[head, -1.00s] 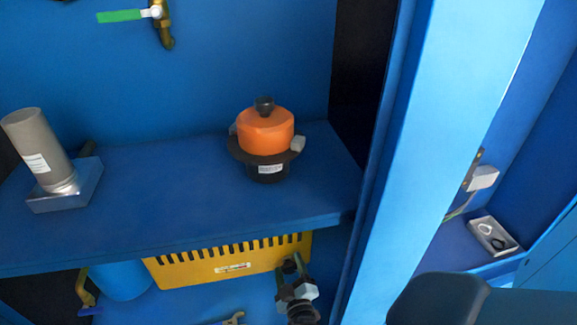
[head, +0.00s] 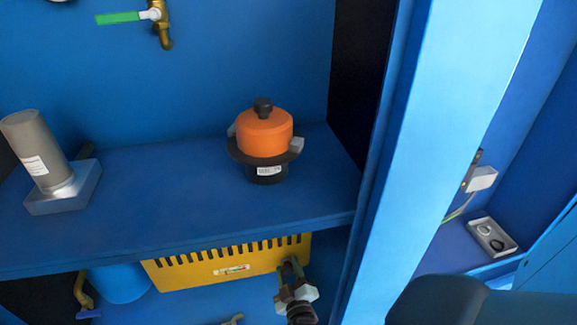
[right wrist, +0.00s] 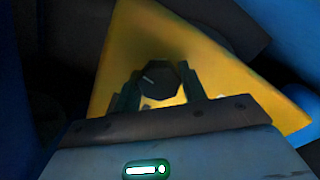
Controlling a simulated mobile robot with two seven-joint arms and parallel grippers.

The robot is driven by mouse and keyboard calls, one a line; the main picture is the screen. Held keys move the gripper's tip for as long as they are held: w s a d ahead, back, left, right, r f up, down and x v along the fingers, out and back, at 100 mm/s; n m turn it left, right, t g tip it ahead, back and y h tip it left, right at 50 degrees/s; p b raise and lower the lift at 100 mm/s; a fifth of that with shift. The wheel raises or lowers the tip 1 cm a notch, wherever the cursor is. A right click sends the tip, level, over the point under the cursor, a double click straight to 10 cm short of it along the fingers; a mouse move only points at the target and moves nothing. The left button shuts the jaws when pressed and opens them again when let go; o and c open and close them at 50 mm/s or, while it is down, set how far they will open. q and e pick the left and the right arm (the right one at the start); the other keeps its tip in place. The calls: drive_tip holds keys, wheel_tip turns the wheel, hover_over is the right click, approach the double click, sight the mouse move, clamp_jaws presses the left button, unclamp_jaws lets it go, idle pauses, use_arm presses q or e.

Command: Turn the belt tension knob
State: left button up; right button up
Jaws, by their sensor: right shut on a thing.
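The belt tension knob (right wrist: 158,82) is a small black faceted knob in front of a yellow panel in the right wrist view. My right gripper (right wrist: 160,88) has its two dark fingers on either side of it, shut on it. In the head view, my right gripper (head: 289,267) is at the right end of the yellow slotted guard (head: 205,264), under the shelf. There the fingers hide the knob. My left gripper is in neither view.
The blue shelf (head: 130,215) overhangs the guard. On it stand an orange-capped black unit (head: 265,138) and a grey cylinder (head: 35,143) on a metal block. A blue post (head: 440,130) rises to the right of the gripper. A green-handled valve (head: 118,17) is on the back wall.

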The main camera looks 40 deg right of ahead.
drive_tip(key=m, duration=0.3)
drive_tip(key=shift+m, duration=0.4)
drive_tip(key=shift+s+m+b, duration=0.1)
drive_tip(key=shift+m+b, duration=0.3)
drive_tip(key=shift+m, duration=1.5)
drive_tip(key=o, duration=1)
drive_tip(key=shift+c, duration=0.2)
drive_tip(key=p+v, duration=0.2)
drive_tip(key=v, duration=0.5)
drive_tip(key=shift+s+a, duration=0.2)
drive_tip(key=shift+s, duration=0.1)
